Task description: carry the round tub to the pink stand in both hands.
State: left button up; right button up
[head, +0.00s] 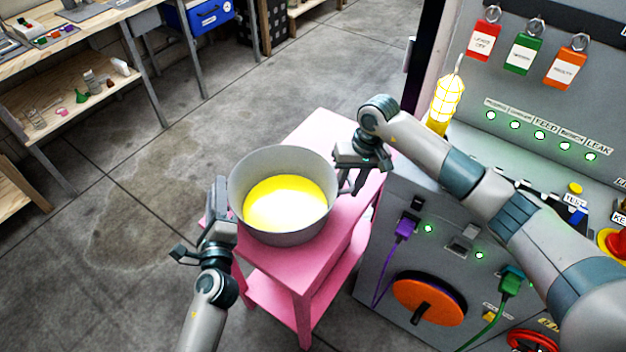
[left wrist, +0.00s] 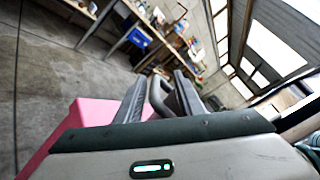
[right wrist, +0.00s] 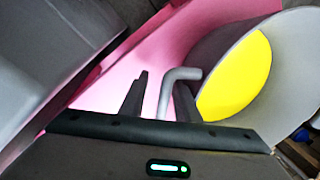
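The round tub (head: 238,205) is grey, with yellow contents, and appears to rest upright on the pink stand (head: 300,272). The stand also shows in the left wrist view (left wrist: 85,112). My left gripper (head: 221,190) is at the tub's left side. In the left wrist view a bent grey handle (left wrist: 158,98) lies between its spread fingers. My right gripper (head: 352,184) is at the tub's right side. In the right wrist view the other handle (right wrist: 165,95) lies between its fingers, with a gap to one finger. The tub's wall (right wrist: 285,60) is beside it.
A grey control panel (head: 385,265) with an orange wheel (head: 430,298), plugs and cables stands close to the right of the stand. Wooden workbenches (head: 80,85) stand at the back left. The concrete floor on the left is clear.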

pick_arm(q)
jog(key=s+d, duration=0.1)
jog(key=s, duration=0.8)
jog(key=shift+s, duration=0.3)
pick_arm(e)
notch_tip(320, 180, up, 7)
jog(key=d, duration=0.1)
jog(key=shift+d+r, duration=0.15)
jog(key=shift+d, duration=0.1)
dwell(0.5)
